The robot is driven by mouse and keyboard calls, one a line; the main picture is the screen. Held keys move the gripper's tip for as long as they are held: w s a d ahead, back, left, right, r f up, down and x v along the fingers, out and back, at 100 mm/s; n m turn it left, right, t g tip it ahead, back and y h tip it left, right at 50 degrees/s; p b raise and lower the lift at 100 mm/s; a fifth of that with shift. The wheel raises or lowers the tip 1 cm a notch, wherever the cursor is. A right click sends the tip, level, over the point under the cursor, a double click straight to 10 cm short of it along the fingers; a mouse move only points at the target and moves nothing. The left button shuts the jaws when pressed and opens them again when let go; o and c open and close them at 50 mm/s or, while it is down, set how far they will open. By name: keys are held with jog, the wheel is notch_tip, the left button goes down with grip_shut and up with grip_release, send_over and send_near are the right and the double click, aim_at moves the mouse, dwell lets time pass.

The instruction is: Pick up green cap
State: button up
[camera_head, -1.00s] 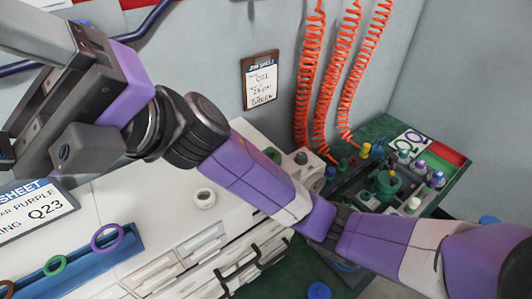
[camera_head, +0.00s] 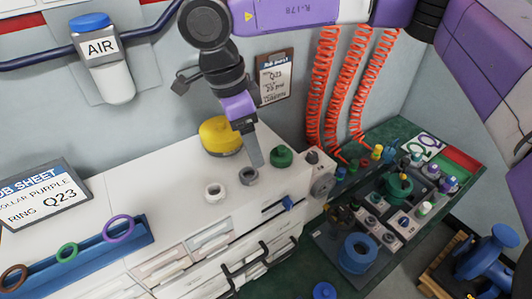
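A green cap (camera_head: 281,156) sits on the white cabinet top (camera_head: 160,195), near its right end. My gripper (camera_head: 255,160) points down just to the left of the green cap, above a grey ring-shaped part (camera_head: 248,176). The gripper shows edge-on, so I cannot tell whether its fingers are open or shut. The green cap is in plain view, and nothing seems to hold it.
A yellow domed part (camera_head: 221,136) stands behind and left of my gripper. A blue rack (camera_head: 90,262) holds several coloured rings. A cluttered green bench (camera_head: 447,178) and orange coiled hoses (camera_head: 322,90) are to the right.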

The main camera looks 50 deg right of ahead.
jog(key=h, duration=0.2)
send_near(282, 147)
notch_tip(282, 147, down, 3)
jog(key=shift+g, duration=0.4)
jog(key=p+x, duration=0.1)
jog(key=x, duration=0.2)
jog(key=p+x, duration=0.2)
jog(key=x, duration=0.1)
jog(key=shift+d+f, duration=0.15)
jog(key=shift+d, duration=0.35)
jog(key=shift+s+d+f, duration=0.1)
jog(key=shift+f, duration=0.25)
jog(key=shift+c, duration=0.3)
jog(key=c, duration=1.3)
jog(key=shift+r, duration=0.1)
